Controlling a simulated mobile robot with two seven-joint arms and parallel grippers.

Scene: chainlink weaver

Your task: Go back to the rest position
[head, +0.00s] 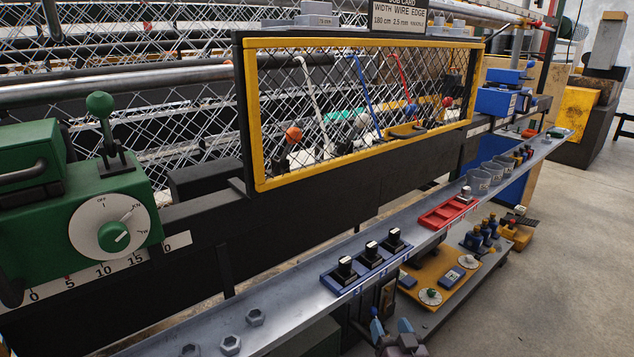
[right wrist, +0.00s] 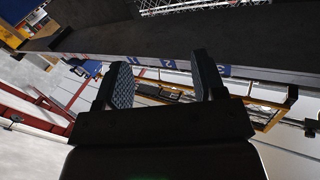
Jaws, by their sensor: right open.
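My right gripper (head: 391,328) shows at the bottom edge of the head view, below the front of the grey metal ledge (head: 300,275). In the right wrist view its two dark ridged fingers (right wrist: 165,78) stand apart, with nothing between them. Beyond the fingers a strip with blue labels 1, 2 and 3 (right wrist: 169,66) runs across. My left gripper is not in view.
A blue block with three black-knobbed pieces (head: 370,259) sits on the ledge just above my right gripper. Several hex nuts (head: 230,345) lie to its left, a red tray (head: 447,212) to its right. The floor (head: 570,250) at right is clear.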

